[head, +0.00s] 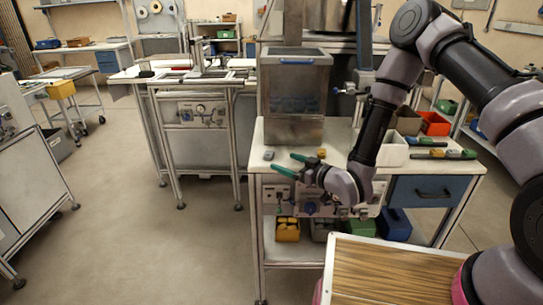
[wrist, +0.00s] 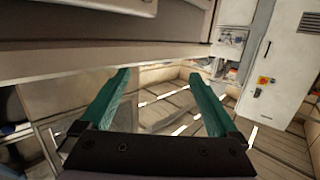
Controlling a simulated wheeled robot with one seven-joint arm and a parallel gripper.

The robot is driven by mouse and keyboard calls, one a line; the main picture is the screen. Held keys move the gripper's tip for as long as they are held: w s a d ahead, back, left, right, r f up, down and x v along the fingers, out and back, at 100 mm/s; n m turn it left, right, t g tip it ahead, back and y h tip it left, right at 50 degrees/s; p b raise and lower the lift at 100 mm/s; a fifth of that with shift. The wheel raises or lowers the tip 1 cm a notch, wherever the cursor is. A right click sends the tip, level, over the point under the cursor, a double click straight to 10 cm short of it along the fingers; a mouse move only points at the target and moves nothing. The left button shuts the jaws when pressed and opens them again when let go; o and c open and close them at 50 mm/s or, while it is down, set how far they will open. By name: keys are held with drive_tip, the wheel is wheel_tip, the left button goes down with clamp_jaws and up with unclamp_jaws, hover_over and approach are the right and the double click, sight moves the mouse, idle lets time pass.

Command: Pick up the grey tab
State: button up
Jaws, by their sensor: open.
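A small grey block, apparently the grey tab (head: 268,155), lies near the front left corner of the workbench top (head: 258,138) in the head view. My gripper (head: 283,164) is at the front edge of the bench, with its green fingers pointing left. The fingers are spread and nothing is between them. The tab is just beyond and left of the fingertips in the picture, apart from them. In the wrist view my gripper (wrist: 158,80) is open and empty, and I cannot make out the tab there.
A small yellow-brown block (head: 321,153) lies on the bench to the right of the tab. A tall clear-walled metal box (head: 294,85) stands behind. A white bin (head: 392,150) and several green and yellow tools (head: 440,154) are at right. A wood-topped surface (head: 385,275) is in front.

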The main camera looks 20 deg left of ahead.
sight(270, 154)
drive_tip(key=x, duration=0.6)
drive_tip(key=shift+w+a+r, duration=0.25)
drive_tip(key=shift+w+r, duration=0.05)
drive_tip(key=shift+w, duration=0.05)
drive_tip(key=c, duration=1.4)
drive_tip(key=shift+c, duration=0.2)
